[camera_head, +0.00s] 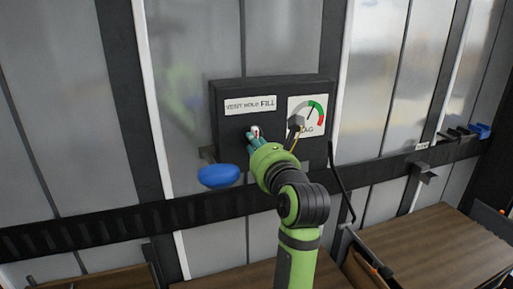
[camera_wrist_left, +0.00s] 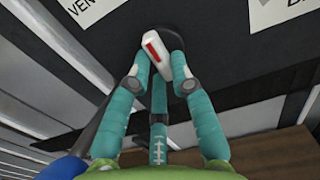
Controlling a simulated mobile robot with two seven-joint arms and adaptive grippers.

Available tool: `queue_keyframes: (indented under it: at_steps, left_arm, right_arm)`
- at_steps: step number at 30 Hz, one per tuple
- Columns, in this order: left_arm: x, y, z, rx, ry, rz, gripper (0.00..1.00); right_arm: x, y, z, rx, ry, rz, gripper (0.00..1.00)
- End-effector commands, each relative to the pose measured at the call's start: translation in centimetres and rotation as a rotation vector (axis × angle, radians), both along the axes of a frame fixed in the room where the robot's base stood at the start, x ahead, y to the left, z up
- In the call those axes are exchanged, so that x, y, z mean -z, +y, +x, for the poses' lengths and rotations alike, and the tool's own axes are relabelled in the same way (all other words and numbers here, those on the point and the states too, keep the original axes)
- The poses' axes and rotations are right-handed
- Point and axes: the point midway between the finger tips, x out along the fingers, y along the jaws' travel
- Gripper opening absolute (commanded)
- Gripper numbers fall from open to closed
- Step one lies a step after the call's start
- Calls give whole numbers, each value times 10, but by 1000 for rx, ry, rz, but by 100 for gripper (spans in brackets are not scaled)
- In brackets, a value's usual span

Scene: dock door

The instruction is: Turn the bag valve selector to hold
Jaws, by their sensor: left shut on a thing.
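The black valve panel (camera_head: 222,131) is mounted on the grey door or wall. It carries a white label (camera_head: 250,105) reading VENT HOLD FILL and a round-scale gauge (camera_head: 306,115) with a green and red arc. The white selector handle (camera_head: 256,131) with a red mark sits below the label. In the left wrist view the selector handle (camera_wrist_left: 150,45) stands tilted with its upper end to the left. My left gripper (camera_head: 254,137) has its teal fingers closed around the handle; the wrist view shows the fingertips (camera_wrist_left: 160,68) touching it. The setting it points at is unclear. My right gripper is out of view.
A black rail (camera_head: 95,232) crosses below. Brown wooden surfaces (camera_head: 430,243) lie at the lower right. A thin black bar (camera_head: 341,186) hangs right of my arm.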

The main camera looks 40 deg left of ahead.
Motion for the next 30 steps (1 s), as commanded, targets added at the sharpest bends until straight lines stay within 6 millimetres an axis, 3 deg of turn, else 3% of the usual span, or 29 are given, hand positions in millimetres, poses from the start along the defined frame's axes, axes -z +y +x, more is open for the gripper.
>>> queue_keyframes:
  at_steps: [6,7,9,20,23,30]
  left_arm:
    - [-1,0,0,0,-2,1,0]
    - [-1,0,0,0,-2,1,26]
    - [-1,0,0,0,-1,2,46]
    - [-3,0,0,0,-1,2,46]
    - [-13,0,0,0,-5,1,46]
    - [-58,0,0,1,-7,0,46]
  right_arm:
    - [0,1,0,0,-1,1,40]
    - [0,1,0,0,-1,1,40]
    - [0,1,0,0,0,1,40]
    - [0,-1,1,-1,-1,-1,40]
    - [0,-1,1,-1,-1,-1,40]
    - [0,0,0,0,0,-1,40]
